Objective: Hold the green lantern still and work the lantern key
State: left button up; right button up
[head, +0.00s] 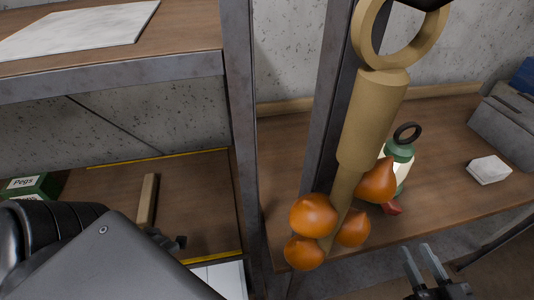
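The green lantern (401,151) stands upright on the right wooden shelf, with a green top, a pale body and a dark ring handle. Orange bulbs hide part of its left and lower side. A small red piece (393,208) shows low by the lantern; I cannot tell whether it is the lantern key. My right gripper (422,250) is at the lower right, below and in front of the shelf edge, fingers apart and empty, away from the lantern. My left arm comes in at the lower left; a dark part of it (166,241) shows near a wooden bar, fingers unclear.
A tan hanging piece (372,120) with a ring and several orange bulbs (314,214) is close in front. A metal post (240,120) splits the shelves. A white block (488,169) and grey box (507,125) sit right. A green Pegs box (32,186) and wooden bar (148,199) are left.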

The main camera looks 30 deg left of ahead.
pick_arm(q)
jog(key=w+a+r+n+t+y, duration=0.2)
jog(key=w+n+t, duration=0.3)
jog(key=w, duration=0.8)
jog(key=w+a+r+n+t+y, duration=0.25)
jog(key=w+n, duration=0.35)
jog(key=w, duration=0.7)
jog(key=w+a+r+n+t+y, duration=0.1)
jog(key=w+r+n+t+y, duration=0.15)
jog(key=w+n, duration=0.65)
jog(key=g+y, duration=0.2)
jog(key=y, duration=0.1)
send_near(397, 142)
jog(key=x, duration=0.5)
jog(key=shift+w+d+f, duration=0.25)
jog(key=shift+w, duration=0.1)
jog(key=shift+x, duration=3.75)
jog(key=shift+a, duration=0.1)
